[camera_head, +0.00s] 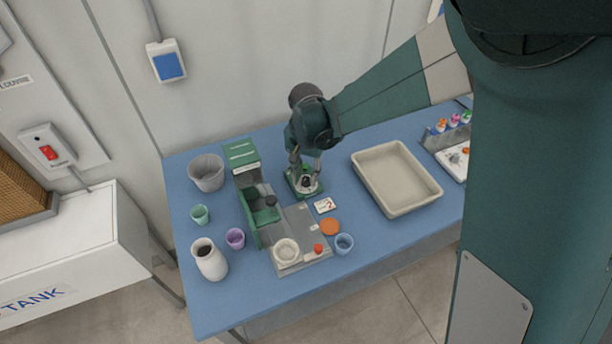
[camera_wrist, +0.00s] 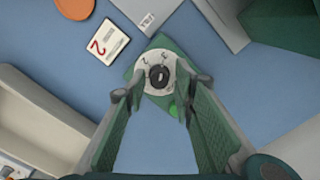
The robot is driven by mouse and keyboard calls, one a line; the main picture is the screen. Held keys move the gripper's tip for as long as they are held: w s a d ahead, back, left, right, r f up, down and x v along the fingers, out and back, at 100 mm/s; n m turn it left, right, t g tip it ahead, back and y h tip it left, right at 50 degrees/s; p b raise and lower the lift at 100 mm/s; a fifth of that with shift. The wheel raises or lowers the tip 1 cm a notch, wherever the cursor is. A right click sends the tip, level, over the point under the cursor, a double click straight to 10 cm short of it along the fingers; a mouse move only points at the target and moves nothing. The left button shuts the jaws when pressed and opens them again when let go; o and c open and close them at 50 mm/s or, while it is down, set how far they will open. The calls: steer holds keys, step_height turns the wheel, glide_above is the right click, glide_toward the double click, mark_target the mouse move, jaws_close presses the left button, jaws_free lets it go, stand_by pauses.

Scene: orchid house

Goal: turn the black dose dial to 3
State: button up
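The black dose dial (camera_wrist: 160,77) sits in the middle of a round white face with dark numerals, a 2 and a 3 among them. The face is on a green base (camera_wrist: 144,45) on the blue table. My gripper (camera_wrist: 160,90) is open, with its two fingertips apart on either side of the dial face. I see no contact with the black knob. In the head view my gripper (camera_head: 304,166) points down over the dial (camera_head: 306,181), partly hiding it. Which numeral the dial points to is too small to tell.
A white card with a red 2 (camera_head: 325,205) and an orange disc (camera_head: 330,227) lie nearby. A grey and green device (camera_head: 298,220) stands left of the dial and a beige tray (camera_head: 424,206) right. Cups and a white jug (camera_head: 210,262) stand at the left.

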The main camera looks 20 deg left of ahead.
mark_target(305, 179)
steer(key=shift+o, duration=0.2)
step_height(305, 179, up, 12)
stand_by(0.9)
steer(key=shift+f+p, duration=0.1)
steer(key=shift+p, duration=0.45)
step_height(305, 179, down, 4)
steer(key=n+p, duration=0.2)
steer(key=p, duration=0.4)
steer(key=shift+a+n+p, duration=0.1)
steer(key=shift+n+p, duration=0.3)
steer(key=shift+f, duration=0.15)
steer(key=shift+f+b, duration=0.3)
steer(key=shift+f, duration=3.5)
